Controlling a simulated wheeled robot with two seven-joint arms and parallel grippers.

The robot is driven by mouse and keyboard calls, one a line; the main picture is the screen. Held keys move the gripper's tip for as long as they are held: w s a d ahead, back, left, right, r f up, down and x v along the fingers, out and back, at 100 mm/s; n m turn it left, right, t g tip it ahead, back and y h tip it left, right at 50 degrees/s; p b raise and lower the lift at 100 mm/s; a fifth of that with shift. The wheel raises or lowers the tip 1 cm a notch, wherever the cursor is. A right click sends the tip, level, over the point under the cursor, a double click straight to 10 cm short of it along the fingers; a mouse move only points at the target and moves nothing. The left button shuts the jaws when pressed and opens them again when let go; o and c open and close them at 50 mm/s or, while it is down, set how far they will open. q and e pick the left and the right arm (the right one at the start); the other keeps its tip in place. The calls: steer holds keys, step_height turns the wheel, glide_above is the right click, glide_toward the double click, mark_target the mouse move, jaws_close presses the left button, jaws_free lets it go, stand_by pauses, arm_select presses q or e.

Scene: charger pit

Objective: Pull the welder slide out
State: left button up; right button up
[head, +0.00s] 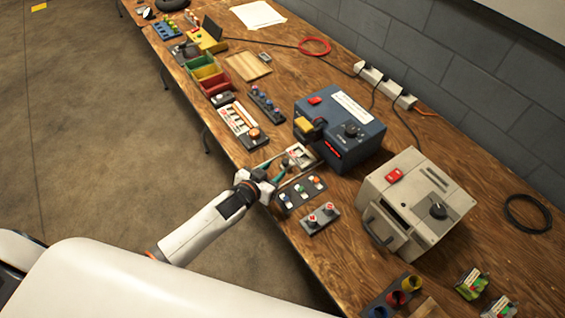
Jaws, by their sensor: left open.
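My left gripper (273,177) reaches in from the lower left over the table's front edge. It is open, with its fingertips beside a pale framed fixture (304,153) that has a small upright part on it. This fixture lies in front of a blue box (352,146) with a dial, a red switch, a white label and a yellow part at its left. I cannot tell whether the fixture is the welder slide, or whether the fingers touch it. A beige box (432,185) with a red switch, a dial and a front handle (374,228) stands to the right.
Coloured bins (207,73), a power strip (385,84) and coloured cups (396,297) stand elsewhere on the wooden table (500,245).

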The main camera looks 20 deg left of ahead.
mark_target(285, 162)
arm_select(q)
steer(key=x, duration=0.6)
steer(key=shift+f, duration=0.1)
steer(key=shift+c, duration=0.3)
jaws_close()
